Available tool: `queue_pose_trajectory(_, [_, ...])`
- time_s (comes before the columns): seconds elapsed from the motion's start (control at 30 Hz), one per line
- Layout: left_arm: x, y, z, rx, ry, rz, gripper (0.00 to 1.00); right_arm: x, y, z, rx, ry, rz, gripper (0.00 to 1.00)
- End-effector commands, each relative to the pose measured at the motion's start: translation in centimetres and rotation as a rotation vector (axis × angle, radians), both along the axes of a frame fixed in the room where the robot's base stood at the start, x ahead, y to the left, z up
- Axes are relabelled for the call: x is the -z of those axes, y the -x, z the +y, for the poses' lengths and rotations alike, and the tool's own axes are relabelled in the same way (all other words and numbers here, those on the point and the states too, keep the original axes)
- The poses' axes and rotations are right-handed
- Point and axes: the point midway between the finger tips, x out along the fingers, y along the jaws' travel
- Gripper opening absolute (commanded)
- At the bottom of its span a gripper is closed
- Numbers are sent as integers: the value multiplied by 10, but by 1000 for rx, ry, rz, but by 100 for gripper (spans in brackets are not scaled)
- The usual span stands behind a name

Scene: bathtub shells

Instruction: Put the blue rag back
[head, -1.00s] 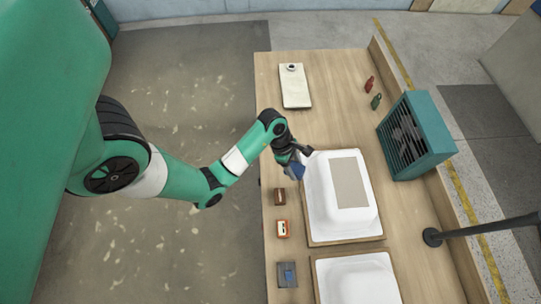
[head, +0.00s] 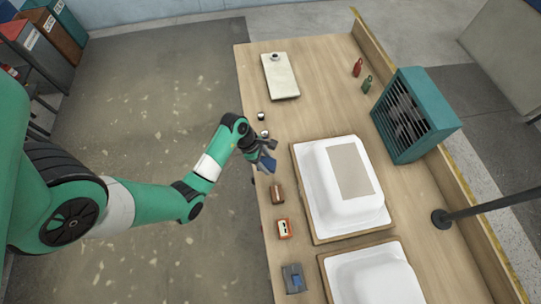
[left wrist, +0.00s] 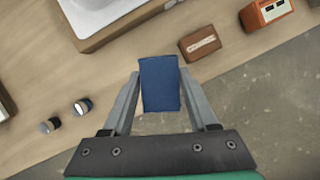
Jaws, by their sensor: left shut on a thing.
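The blue rag (left wrist: 159,84) is a small folded block between the two grey fingers of my left gripper (left wrist: 158,92) in the left wrist view. It also shows in the head view as a blue patch (head: 268,163). My left gripper (head: 263,158) is shut on it, above the table near its left edge, left of the upper white tub shell (head: 330,200). A grey holder (head: 293,284) with a blue piece in it sits at the lower left of the table. My right gripper is not in view.
A brown block (head: 277,194) and an orange box (head: 284,229) stand along the table's left edge. Two small cups (head: 262,117) stand above the gripper. A second tub shell (head: 375,280), a white board (head: 281,76) and a teal fan box (head: 412,115) are also on the table.

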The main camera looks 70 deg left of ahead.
Motion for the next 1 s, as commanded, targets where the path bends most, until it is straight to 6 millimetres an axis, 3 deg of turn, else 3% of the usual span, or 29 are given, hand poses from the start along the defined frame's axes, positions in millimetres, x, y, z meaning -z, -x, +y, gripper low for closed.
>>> queue_pose_trajectory(0.03, [20,-6,8,-3,2,3,7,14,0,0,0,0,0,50])
queue_pose_trajectory(0.2, [48,-22,28,-1,0,0,7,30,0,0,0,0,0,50])
queue_pose_trajectory(0.43, [54,-27,34,0,-1,0,7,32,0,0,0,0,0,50])
queue_pose_trajectory(0.67, [89,-29,37,-1,1,1,7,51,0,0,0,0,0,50])
queue_pose_trajectory(1.0, [91,-29,36,0,0,0,7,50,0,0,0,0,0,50])
